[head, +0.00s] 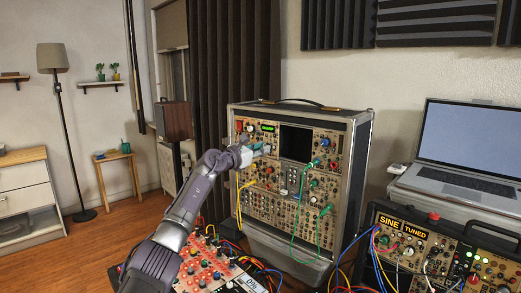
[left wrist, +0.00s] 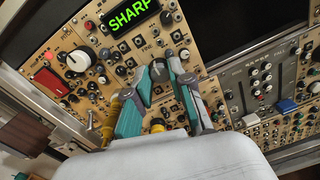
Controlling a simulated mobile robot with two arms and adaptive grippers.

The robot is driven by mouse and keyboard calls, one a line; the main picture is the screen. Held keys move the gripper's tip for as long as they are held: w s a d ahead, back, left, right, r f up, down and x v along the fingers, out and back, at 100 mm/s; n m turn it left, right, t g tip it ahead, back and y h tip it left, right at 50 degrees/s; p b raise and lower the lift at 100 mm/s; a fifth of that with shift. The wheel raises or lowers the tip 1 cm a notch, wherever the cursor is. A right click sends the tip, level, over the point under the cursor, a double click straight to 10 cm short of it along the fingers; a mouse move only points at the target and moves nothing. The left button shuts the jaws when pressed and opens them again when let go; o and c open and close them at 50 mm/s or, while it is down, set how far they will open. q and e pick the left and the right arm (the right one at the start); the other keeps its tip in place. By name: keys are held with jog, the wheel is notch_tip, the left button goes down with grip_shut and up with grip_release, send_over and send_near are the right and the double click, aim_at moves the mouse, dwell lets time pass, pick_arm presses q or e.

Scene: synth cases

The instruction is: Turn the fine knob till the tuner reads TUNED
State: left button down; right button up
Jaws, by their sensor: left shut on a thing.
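The tuner display (left wrist: 130,14) reads SHARP in green letters in the left wrist view. In the head view it is a small green screen (head: 267,128) high on the upright synth case, too small to read. My left gripper (left wrist: 160,71) is shut on a dark knob (left wrist: 159,68) just below the display, one finger on each side. In the head view the left gripper (head: 262,149) reaches the panel under the screen, and its fingers largely hide the knob. My right gripper is in neither view.
The upright synth case (head: 364,160) carries green and yellow patch cables close to my gripper. A second case (head: 445,228) at lower right has an amber label reading SINE TUNED. A laptop (head: 465,140) stands behind it. Neighbouring knobs (left wrist: 78,61) and sliders crowd the panel.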

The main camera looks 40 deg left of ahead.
pick_arm(q)
jog(key=n+p, duration=1)
jog(key=n, duration=0.2)
dwell(0.5)
jog(key=shift+n, duration=0.3)
jog(key=c, duration=1)
grip_release()
jog(key=shift+s, duration=0.1)
